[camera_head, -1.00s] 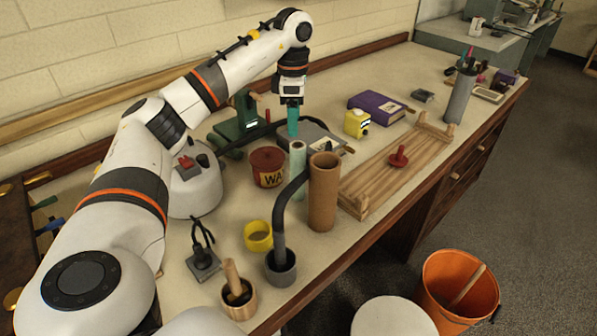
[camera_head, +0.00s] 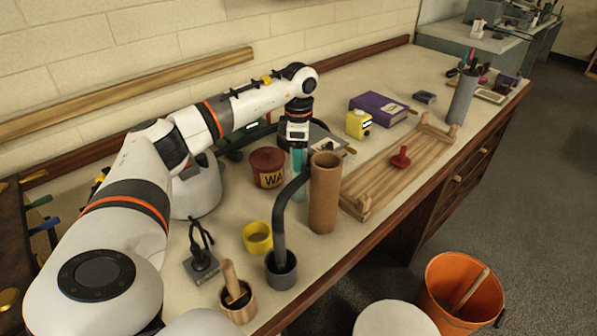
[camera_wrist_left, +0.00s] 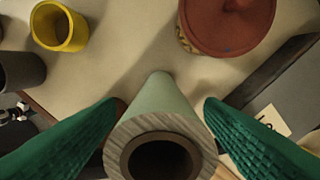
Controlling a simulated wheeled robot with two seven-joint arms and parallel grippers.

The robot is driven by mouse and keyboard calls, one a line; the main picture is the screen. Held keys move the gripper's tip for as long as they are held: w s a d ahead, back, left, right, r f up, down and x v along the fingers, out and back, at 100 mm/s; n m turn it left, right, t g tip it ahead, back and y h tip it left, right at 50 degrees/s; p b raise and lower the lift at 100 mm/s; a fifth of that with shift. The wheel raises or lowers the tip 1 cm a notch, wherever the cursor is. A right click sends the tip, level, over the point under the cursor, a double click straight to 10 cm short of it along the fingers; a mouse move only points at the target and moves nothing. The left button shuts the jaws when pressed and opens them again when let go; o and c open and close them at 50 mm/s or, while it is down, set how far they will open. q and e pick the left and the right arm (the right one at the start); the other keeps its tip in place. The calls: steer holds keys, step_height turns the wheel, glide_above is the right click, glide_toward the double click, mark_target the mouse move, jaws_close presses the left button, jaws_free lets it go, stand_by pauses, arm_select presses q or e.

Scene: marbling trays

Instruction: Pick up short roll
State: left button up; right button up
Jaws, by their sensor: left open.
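The short roll is a pale green tube (camera_head: 299,188) standing upright on the bench, left of a taller brown tube (camera_head: 324,195). In the left wrist view, the pale green roll (camera_wrist_left: 160,95) shows its thick rim and dark hollow end close to the camera. My left gripper (camera_head: 298,160) points down over the roll. In the left wrist view, its green fingers (camera_wrist_left: 163,105) are open, one on each side of the roll, with visible gaps. In the head view the fingers and the brown tube hide part of the roll. My right gripper is not in view.
A red tin (camera_head: 267,167) stands left of the roll. A grey holder (camera_head: 281,270) with a dark curved rod stands in front, near a yellow cup (camera_head: 258,237). A wooden rack (camera_head: 395,175) lies to the right. An orange bucket (camera_head: 456,290) is beyond the bench edge.

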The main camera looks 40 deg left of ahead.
arm_select(q)
step_height(320, 180, down, 2)
steer(key=shift+f, duration=0.1)
